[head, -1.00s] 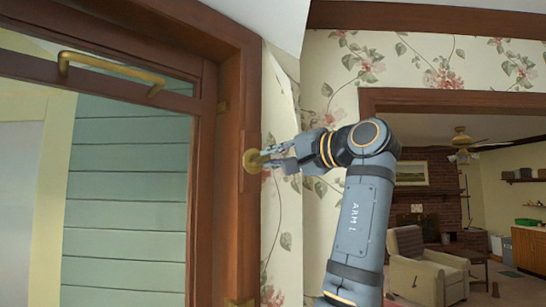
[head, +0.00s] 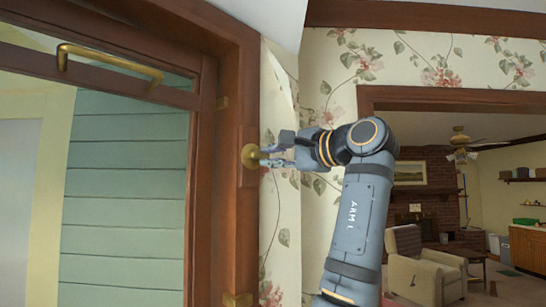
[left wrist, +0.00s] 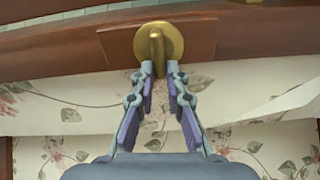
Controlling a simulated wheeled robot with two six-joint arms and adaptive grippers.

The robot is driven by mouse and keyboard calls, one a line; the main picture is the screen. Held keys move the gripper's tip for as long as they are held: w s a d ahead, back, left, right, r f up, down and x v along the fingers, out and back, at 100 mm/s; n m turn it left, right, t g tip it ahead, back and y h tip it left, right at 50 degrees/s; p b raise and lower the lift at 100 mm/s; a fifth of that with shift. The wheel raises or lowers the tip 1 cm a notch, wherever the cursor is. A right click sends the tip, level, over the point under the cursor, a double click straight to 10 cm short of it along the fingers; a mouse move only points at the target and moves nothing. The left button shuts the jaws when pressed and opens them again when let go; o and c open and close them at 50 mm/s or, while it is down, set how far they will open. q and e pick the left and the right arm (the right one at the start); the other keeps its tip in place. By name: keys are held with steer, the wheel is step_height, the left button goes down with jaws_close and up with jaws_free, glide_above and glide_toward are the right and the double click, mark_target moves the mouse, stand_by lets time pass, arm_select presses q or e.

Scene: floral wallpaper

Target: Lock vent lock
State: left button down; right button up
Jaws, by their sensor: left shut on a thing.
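The vent lock is a round brass plate with a small raised brass turn piece, set on a wooden block on the dark red-brown frame. In the head view the lock (head: 249,156) is right of the window opening. In the left wrist view the lock (left wrist: 175,38) is at top centre, its turn piece upright in the picture. My left gripper (head: 267,155) reaches it from the right and is shut on the turn piece. In the left wrist view the fingertips (left wrist: 159,70) are close together at its lower end, hiding that part. My right gripper is not in view.
A brass bar handle (head: 110,66) runs along the upper wooden rail at left. Small brass fittings (head: 238,299) sit on the frame below the lock. Floral wallpaper (head: 284,230) lies right of the frame. An open doorway shows an armchair (head: 412,265) beyond.

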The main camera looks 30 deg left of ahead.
arm_select(q)
steer(key=shift+f, duration=0.15)
steer(key=c, duration=1.4)
jaws_free()
steer(key=shift+a, duration=0.1)
steer(key=v, duration=0.7)
steer(key=shift+d, duration=0.3)
steer(key=shift+w+a, duration=0.1)
steer(key=shift+a, duration=0.05)
